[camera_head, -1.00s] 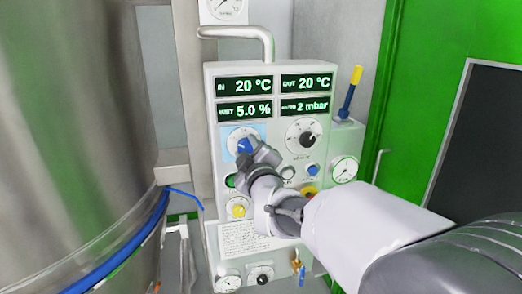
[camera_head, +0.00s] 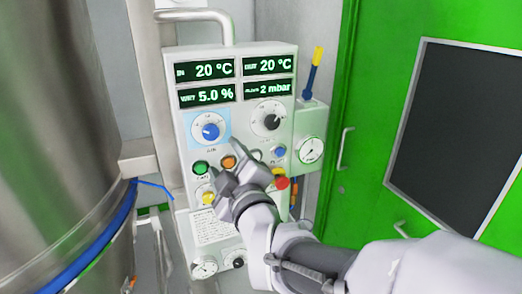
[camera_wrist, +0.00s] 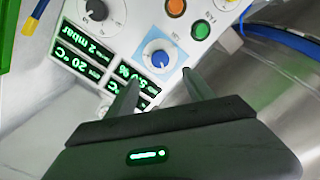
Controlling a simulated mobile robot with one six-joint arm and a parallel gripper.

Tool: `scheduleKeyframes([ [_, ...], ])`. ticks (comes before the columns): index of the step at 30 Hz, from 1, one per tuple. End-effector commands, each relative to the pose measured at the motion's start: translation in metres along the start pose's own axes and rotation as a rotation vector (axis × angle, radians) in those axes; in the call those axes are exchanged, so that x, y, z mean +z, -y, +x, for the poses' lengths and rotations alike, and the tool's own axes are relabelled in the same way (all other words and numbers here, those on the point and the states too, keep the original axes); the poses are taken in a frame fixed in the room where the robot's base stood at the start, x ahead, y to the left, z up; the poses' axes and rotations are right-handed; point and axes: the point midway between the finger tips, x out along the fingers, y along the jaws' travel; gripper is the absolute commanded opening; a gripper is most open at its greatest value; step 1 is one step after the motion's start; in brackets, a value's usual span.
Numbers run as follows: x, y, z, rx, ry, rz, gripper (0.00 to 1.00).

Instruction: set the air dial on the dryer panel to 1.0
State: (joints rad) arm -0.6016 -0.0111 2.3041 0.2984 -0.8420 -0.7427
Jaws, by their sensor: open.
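The dryer panel (camera_head: 183,150) is a pale upright box with green-lit displays. The air dial has a blue knob (camera_head: 210,131) on a white round scale with a light blue surround, at the panel's left below the displays. In the wrist view the blue knob (camera_wrist: 158,57) shows just beyond the fingertips. Its scale numbers and pointer setting are too small to read surely. My gripper (camera_head: 227,173) is open and empty, below and slightly right of the dial in the head view, in front of the lower buttons. In the wrist view my gripper's (camera_wrist: 160,79) two fingers stand apart, not around the knob.
A black-knobbed dial (camera_head: 271,122) sits right of the air dial. Green (camera_head: 201,167) and orange (camera_head: 228,162) buttons lie below, with a red emergency button (camera_head: 282,183) at right. A steel vessel (camera_head: 50,120) stands left; a green door (camera_head: 370,150) stands right.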

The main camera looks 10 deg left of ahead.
Motion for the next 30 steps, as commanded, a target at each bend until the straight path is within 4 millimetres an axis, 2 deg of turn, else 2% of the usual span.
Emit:
scheduleKeyframes([
  [3,-0.001,-0.001,-0.027,0.001,-0.002,-0.001,0.61],
  [6,-0.001,-0.001,-0.04,0.001,-0.002,-0.001,0.61],
  [17,0.001,-0.001,-0.046,-0.001,0.004,0.005,0.61],
  [20,0.03,-0.01,-0.058,-0.024,0.101,0.125,0.61],
  [23,0.092,-0.018,-0.103,-0.061,0.346,0.44,0.61],
  [24,0.117,-0.017,-0.13,-0.064,0.464,0.595,0.61],
  [25,0.133,-0.013,-0.152,-0.06,0.553,0.712,0.61],
  [27,0.158,0.0,-0.205,-0.032,0.746,0.971,0.61],
  [30,0.172,0.023,-0.269,0.035,0.968,1.279,0.61],
])
